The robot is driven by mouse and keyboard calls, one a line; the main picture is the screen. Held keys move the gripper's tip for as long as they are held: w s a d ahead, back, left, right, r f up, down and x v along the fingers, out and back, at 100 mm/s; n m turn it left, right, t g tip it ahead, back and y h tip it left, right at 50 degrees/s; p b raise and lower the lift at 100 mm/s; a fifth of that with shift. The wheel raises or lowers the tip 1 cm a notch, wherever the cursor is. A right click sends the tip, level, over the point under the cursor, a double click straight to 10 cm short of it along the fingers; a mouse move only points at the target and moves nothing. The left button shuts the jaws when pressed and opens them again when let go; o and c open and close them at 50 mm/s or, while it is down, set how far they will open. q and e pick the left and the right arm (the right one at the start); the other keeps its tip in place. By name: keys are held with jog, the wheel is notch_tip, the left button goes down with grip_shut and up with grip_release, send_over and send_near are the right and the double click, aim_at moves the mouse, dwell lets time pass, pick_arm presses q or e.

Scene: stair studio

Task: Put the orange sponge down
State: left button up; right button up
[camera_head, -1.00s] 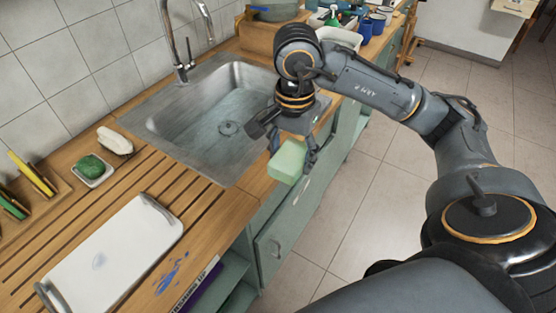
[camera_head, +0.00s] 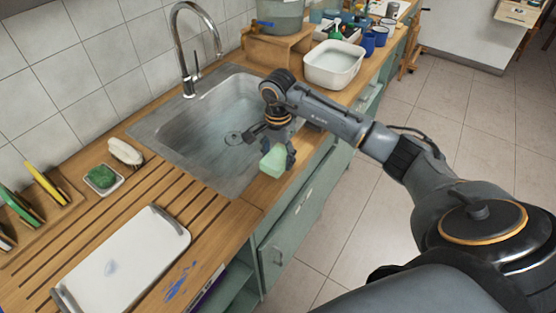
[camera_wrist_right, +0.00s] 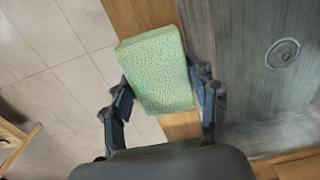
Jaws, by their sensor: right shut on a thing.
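A light green block-shaped sponge (camera_head: 273,162) is in my right gripper (camera_head: 279,150); no orange sponge shows. In the head view it is at the wooden counter's front strip, beside the sink (camera_head: 215,178). In the right wrist view, the sponge (camera_wrist_right: 157,72) sits between the two fingers of the gripper (camera_wrist_right: 163,92), with wood, sink and floor behind it. I cannot tell whether the sponge touches the counter. My left gripper is not in view.
A white board (camera_head: 125,262) lies on the grooved counter at the lower left. A green scrubber (camera_head: 102,176) sits in a small dish, near a white brush (camera_head: 126,152). A white basin (camera_head: 333,64) stands beyond the sink. The tiled floor (camera_head: 385,215) lies right of the cabinets.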

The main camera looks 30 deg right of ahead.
aim_at(278, 164)
notch_tip(278, 164, down, 2)
jog(key=shift+s+f+p, duration=0.1)
jog(key=shift+p, duration=0.3)
jog(key=shift+f+b, duration=0.35)
jog(key=shift+f, duration=0.05)
jog(key=o, duration=1.1)
jog(key=shift+r, duration=0.1)
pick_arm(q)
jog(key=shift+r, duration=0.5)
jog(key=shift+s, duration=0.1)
pick_arm(e)
jog(key=shift+r, duration=0.15)
notch_tip(278, 164, up, 11)
jog(key=b, duration=0.2)
jog(key=shift+r+b, duration=0.1)
jog(key=shift+b, duration=0.25)
jog(key=shift+r, duration=0.45)
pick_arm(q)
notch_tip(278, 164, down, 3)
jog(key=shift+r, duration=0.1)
